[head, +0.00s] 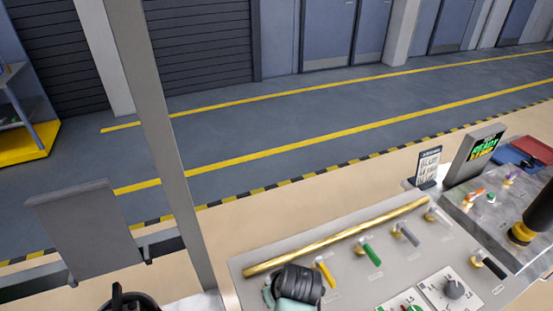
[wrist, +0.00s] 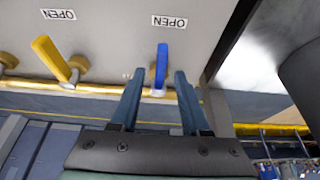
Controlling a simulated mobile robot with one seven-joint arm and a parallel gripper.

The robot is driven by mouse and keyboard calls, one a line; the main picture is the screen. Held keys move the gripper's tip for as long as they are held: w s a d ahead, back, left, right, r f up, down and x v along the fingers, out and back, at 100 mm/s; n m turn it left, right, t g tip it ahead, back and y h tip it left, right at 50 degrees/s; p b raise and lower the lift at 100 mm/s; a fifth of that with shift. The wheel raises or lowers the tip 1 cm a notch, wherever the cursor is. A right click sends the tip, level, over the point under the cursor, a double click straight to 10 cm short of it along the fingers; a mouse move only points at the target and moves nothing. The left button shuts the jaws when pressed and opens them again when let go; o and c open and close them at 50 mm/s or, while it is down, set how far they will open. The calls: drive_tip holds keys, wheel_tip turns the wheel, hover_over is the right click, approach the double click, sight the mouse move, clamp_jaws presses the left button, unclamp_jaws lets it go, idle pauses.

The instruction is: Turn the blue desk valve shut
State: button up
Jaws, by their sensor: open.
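The blue valve lever (wrist: 161,66) shows in the wrist view on the grey desk panel, at a brass pipe. Its handle points up in the picture, toward an OPEN label (wrist: 169,21). My gripper (wrist: 159,76) is open, with one finger on each side of the blue lever. Small gaps seem to show between the fingers and the lever; I cannot tell whether either touches it. In the head view my wrist covers the left end of the desk, and the blue lever and my fingertips are hidden.
A yellow lever (wrist: 52,59) stands left of the blue one in the wrist view. In the head view the green lever (head: 371,254), grey lever (head: 406,234) and black lever (head: 490,264) stand farther right. A brass pipe (head: 340,236) runs along the desk's back. A READY screen (head: 484,147) stands behind.

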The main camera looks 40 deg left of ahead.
drive_tip(key=shift+a+f, duration=0.15)
drive_tip(key=shift+f, duration=0.15)
drive_tip(key=shift+c, duration=0.3)
clamp_jaws()
idle(1.0)
